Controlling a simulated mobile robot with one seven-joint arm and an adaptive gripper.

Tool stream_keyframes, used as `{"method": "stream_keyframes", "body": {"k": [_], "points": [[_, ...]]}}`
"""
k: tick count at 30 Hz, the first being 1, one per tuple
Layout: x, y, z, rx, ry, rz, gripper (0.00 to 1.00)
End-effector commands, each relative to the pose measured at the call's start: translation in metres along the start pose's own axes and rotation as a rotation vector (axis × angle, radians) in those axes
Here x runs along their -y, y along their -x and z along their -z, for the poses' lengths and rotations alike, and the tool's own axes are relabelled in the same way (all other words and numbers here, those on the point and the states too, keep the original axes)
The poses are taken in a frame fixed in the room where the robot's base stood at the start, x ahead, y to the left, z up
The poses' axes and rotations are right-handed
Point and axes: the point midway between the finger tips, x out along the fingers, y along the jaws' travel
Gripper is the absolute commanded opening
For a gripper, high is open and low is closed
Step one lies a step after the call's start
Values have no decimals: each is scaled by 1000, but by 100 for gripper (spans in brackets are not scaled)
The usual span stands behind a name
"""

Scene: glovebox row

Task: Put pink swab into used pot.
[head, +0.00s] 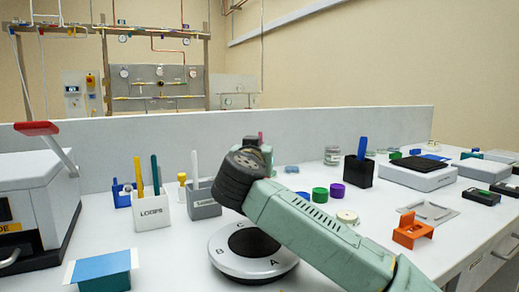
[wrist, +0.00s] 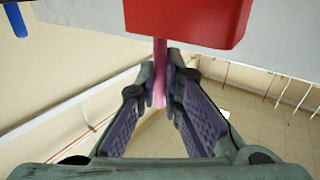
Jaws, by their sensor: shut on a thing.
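The pink swab (wrist: 160,80) is a thin stick between the fingers of my gripper (wrist: 168,86) in the wrist view. My gripper is shut on it. The swab's upper end in that picture meets a red block-like container (wrist: 188,22); whether it is inside or behind it I cannot tell. In the head view a small pink bit (head: 261,136) shows above my arm, which hides most of the gripper. A white pot marked LOOPS (head: 153,210) and a grey pot (head: 204,207) with a partly legible label stand left of my arm. I see no pot legibly marked as used.
A round white device (head: 225,265) with lettered positions lies under my arm. Green (head: 320,195) and purple (head: 337,190) caps, a black holder (head: 358,171) with a blue item, and an orange stand (head: 411,231) are to the right. A white machine (head: 40,180) stands far left.

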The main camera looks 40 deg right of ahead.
Motion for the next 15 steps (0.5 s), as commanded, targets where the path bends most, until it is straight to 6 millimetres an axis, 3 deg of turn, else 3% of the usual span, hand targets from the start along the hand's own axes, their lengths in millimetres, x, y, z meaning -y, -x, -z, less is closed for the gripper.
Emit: {"method": "stream_keyframes", "body": {"k": [1, 3, 12, 15], "points": [[0, 0, 0, 0, 0, 0, 0], [0, 0, 0, 0, 0, 0, 11], [0, 0, 0, 0, 0, 0, 31], [0, 0, 0, 0, 0, 0, 31]]}}
